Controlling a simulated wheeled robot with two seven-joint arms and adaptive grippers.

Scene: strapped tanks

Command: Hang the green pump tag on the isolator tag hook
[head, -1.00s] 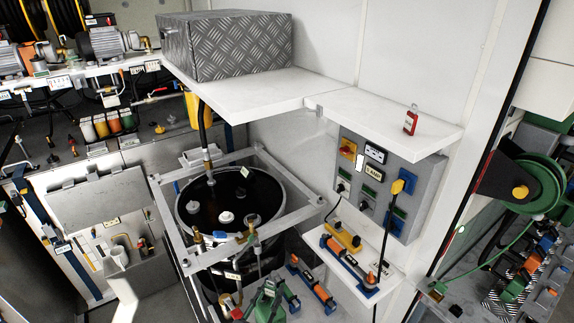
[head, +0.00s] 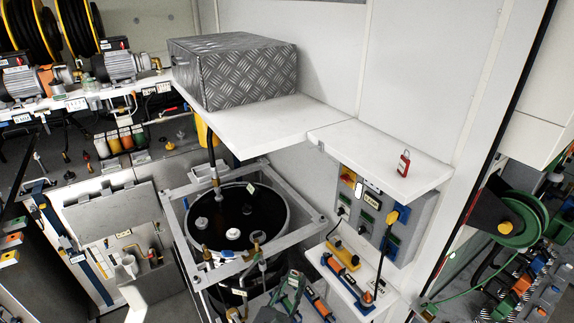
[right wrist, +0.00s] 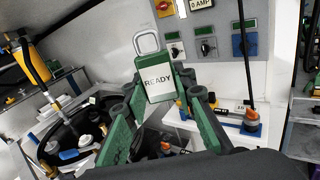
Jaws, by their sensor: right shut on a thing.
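The green pump tag (right wrist: 158,83) has a pale label reading READY and a grey loop on top. It stands upright in the right wrist view, between the green fingers of my right gripper (right wrist: 160,95), which is shut on it. In the head view my right gripper (head: 288,292) is low in the middle, in front of the black drum and left of the grey control panel (head: 385,215). A red and yellow isolator switch (head: 348,177) is at the panel's upper left, partly under the shelf. My left gripper is not in view.
A white shelf (head: 372,148) with a red padlock (head: 404,163) juts out over the panel. A framed black drum (head: 238,215) stands to the left. A lower white ledge (head: 335,285) carries yellow and blue-orange fittings. A chequer-plate box (head: 235,70) sits above.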

